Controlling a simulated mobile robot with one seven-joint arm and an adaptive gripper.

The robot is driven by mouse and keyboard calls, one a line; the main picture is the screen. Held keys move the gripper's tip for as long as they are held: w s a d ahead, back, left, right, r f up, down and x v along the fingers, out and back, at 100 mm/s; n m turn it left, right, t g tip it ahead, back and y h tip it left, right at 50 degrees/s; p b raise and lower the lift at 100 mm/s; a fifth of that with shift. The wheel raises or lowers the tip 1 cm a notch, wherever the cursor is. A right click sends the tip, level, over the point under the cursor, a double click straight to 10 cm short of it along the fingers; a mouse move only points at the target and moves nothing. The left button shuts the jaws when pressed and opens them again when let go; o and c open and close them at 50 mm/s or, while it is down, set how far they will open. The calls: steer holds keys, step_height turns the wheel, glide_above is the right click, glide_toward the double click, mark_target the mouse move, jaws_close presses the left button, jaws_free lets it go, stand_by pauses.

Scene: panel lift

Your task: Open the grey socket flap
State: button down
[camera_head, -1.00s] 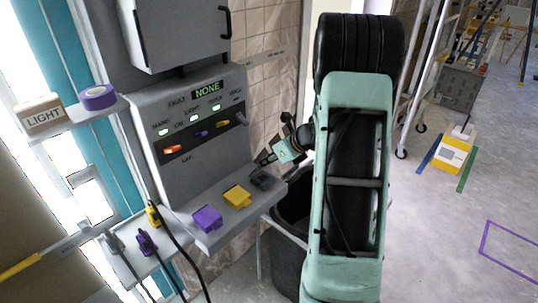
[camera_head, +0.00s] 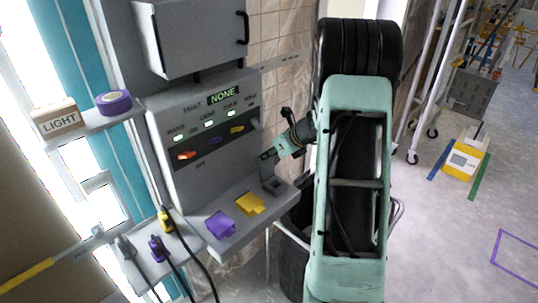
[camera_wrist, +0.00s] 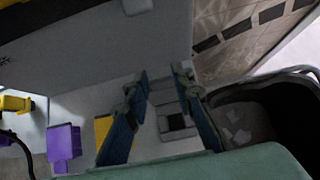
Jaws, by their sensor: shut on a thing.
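The grey socket (camera_head: 272,187) is at the right end of the panel's sloped lower ledge, beside the yellow socket flap (camera_head: 249,204) and the purple one (camera_head: 220,225). In the wrist view the grey socket (camera_wrist: 176,123) shows a dark square opening. Its grey flap (camera_wrist: 162,88) appears raised at the back, between my fingers. My gripper (camera_head: 267,156) is above and behind the socket, shut on the flap. In the wrist view the two fingertips (camera_wrist: 161,77) stand on either side of it. The exact contact is dim and hard to see.
The panel face (camera_head: 200,130) rises close behind the ledge. A dark bin (camera_wrist: 275,120) stands right of the ledge. Plugs with black cables and a shelf with the LIGHT box (camera_head: 57,120) are at left. Open floor lies to the right.

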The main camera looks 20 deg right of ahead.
steer(key=shift+w+a+r, duration=0.35)
steer(key=shift+w+r, duration=0.1)
steer(key=c, duration=1.6)
jaws_free()
steer(key=shift+w+f, duration=0.15)
steer(key=shift+f, duration=0.1)
steer(key=shift+s+d, duration=0.2)
steer(key=shift+s, duration=0.05)
steer(key=v, duration=1.2)
steer(key=shift+a+f, duration=0.1)
